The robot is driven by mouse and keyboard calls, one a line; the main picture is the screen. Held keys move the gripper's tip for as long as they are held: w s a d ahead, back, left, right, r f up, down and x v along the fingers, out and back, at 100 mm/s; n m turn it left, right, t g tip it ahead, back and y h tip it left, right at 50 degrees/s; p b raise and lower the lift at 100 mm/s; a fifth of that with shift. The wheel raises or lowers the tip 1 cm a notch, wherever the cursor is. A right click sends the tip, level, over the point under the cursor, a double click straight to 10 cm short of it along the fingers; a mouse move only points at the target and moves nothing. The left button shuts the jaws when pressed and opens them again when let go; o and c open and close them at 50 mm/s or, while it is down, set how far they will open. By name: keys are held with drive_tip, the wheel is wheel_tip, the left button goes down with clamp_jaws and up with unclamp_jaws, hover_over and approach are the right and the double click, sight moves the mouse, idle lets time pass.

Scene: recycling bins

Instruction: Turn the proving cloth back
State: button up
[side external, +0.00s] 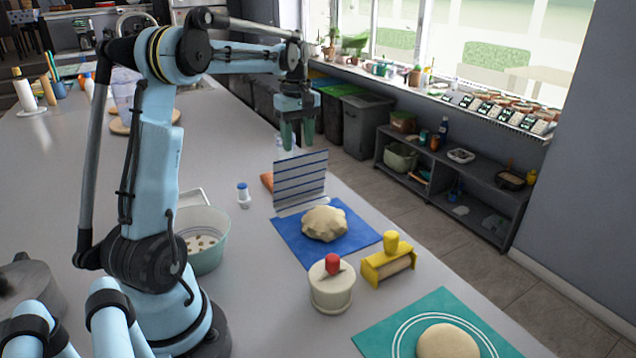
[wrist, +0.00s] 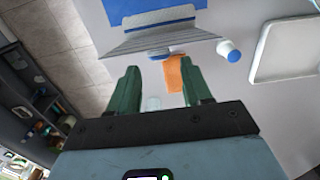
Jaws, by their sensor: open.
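The proving cloth (side external: 301,178), white with blue stripes, stands up almost vertically at the far edge of a blue mat (side external: 359,238). A pale round dough (side external: 325,222) lies uncovered on the mat in front of it. In the wrist view the cloth (wrist: 150,42) shows as a thin, striped, foreshortened sheet beyond the fingertips, with the blue mat (wrist: 130,8) past it; the dough is not visible there. My gripper (side external: 298,146) is open and empty, pointing down above and behind the cloth's upper edge. Its green fingers (wrist: 160,85) appear apart from the cloth.
An orange cloth (side external: 267,181) and a blue-capped shaker (side external: 243,194) are left of the proving cloth. A white canister (side external: 331,285) and yellow roller (side external: 388,262) stand near the mat's front. A teal mat (side external: 375,337) bears another dough (side external: 447,342). A white tray (wrist: 285,50) is beside the shaker.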

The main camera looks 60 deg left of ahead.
drive_tip(key=shift+r, duration=2.4)
drive_tip(key=shift+d, duration=0.2)
drive_tip(key=d+m+t+y, duration=0.1)
drive_tip(key=d+m+t, duration=0.2)
drive_tip(key=d+m, duration=0.85)
drive_tip(key=s+d+f+m+t, duration=0.2)
drive_tip(key=s+d+f+m, duration=0.1)
drive_tip(key=d, duration=0.5)
drive_tip(key=s+d+f+m+t+h, duration=0.1)
drive_tip(key=s+d+f+m+t, duration=0.1)
drive_tip(key=d, duration=0.7)
drive_tip(key=shift+s+f+m, duration=0.75)
drive_tip(key=shift+s+f, duration=0.15)
drive_tip(key=shift+s, duration=0.15)
